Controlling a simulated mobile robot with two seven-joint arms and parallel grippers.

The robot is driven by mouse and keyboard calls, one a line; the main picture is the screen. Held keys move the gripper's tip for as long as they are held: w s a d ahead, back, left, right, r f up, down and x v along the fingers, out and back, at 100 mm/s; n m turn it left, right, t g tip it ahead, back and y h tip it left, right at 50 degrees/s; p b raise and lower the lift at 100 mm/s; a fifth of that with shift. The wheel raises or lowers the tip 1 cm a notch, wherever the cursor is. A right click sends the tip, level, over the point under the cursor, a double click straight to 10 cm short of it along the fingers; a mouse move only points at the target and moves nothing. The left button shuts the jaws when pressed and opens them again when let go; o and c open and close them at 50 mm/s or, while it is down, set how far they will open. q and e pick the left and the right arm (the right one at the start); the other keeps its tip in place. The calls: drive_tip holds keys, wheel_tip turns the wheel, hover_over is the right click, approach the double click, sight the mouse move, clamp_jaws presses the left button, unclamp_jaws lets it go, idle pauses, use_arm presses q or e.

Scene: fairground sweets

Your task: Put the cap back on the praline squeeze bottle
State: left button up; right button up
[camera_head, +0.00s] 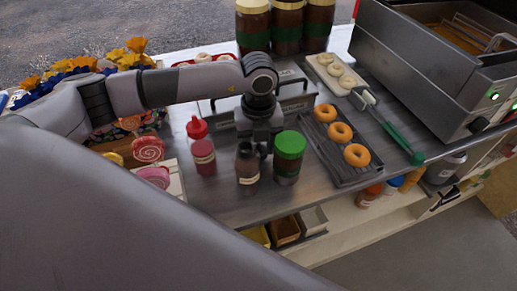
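A small bottle with brown contents (248,168) and a pale label stands upright near the counter's front edge. It looks like the praline bottle, but its label is unreadable. Its top is dark, and I cannot make out a separate cap. My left gripper (257,146) points down right at this bottle's top, partly overlapping it and the gap to the green-lidded bottle. Its fingers are small and dark, so their opening and any contact are unclear. A brown bottle with a wide green lid (289,145) stands just right of it. My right gripper is out of view.
A red bottle (204,158) with a red nozzle top stands left. A donut tray (345,172) lies right, with green-handled tongs (400,140) beyond. Tall jars (287,27) and a fryer (420,70) stand behind. Lollipops (149,150) are left. Bare counter shows at the front edge.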

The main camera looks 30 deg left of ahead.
use_arm(q)
wheel_tip(320, 180, up, 18)
drive_tip(key=b, duration=0.1)
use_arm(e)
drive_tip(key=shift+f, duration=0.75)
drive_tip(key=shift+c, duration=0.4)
